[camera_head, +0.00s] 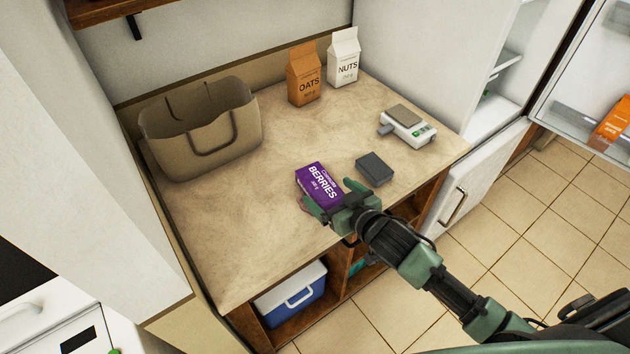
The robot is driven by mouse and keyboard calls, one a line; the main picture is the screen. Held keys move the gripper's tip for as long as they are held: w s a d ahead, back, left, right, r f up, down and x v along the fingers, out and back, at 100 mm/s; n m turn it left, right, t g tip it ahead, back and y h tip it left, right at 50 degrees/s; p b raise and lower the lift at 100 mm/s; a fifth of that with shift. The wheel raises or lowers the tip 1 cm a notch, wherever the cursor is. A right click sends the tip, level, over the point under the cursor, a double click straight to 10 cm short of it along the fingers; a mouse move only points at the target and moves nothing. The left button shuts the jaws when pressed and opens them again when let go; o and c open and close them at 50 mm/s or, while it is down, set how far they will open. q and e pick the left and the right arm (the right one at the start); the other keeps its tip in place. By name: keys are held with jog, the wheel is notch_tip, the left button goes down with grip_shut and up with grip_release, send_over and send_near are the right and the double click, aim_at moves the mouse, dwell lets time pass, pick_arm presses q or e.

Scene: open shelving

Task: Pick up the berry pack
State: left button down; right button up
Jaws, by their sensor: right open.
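The berry pack (318,180) is a purple box with "BERRIES" in white letters, lying on the wooden counter near its front edge. My right gripper (322,208) is at the near end of the pack, its green fingers open. One finger overlaps the pack's near left side in the picture; I cannot tell whether it touches. The gripper hides part of the pack's near end. My left gripper is not in view.
A dark grey box (375,168) lies just right of the pack. A kitchen scale (408,124), an oats carton (303,75), a nuts carton (343,58) and a tan basket (200,135) stand farther back. The counter (225,235) is clear at left front. A blue cooler (291,297) is below.

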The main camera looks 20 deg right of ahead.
aim_at(321, 184)
jog(key=shift+x, duration=0.75)
jog(key=p+x, duration=0.1)
jog(key=x, duration=0.2)
jog(key=shift+w, duration=0.3)
jog(key=shift+w+a+f, duration=0.1)
jog(key=shift+w+f, duration=0.05)
jog(key=shift+w, duration=0.2)
jog(key=shift+w+f, duration=0.1)
jog(key=shift+w, duration=0.05)
jog(key=c, duration=1.6)
jog(key=shift+c, duration=1.1)
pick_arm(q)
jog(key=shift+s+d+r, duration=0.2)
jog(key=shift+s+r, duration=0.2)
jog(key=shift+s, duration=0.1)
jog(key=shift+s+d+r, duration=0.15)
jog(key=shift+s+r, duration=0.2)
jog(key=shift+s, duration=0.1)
